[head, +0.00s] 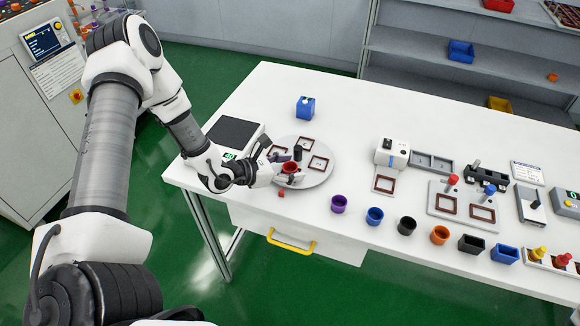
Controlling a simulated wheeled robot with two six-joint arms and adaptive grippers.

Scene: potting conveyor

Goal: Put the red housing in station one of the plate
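The red housing (290,168) is a small round cup, seen between the fingers of my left gripper (288,170). The fingers appear closed on its two sides. The housing appears upright, over the near left part of the round pale plate (322,179); I cannot tell its height above it. The plate bears brown square frames, such as one at the back (305,143) and one at the right (319,163), and a black post (297,153) near its middle. The gripper hides the plate's left part. Station numbers are not readable. My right gripper is not in view.
A purple cup (338,204), blue cup (374,216), black cup (406,226) and orange cup (439,235) line the front edge. A dark-topped scale (233,133) stands left, a blue block (305,108) behind. A white device (392,153) stands right. The back middle is clear.

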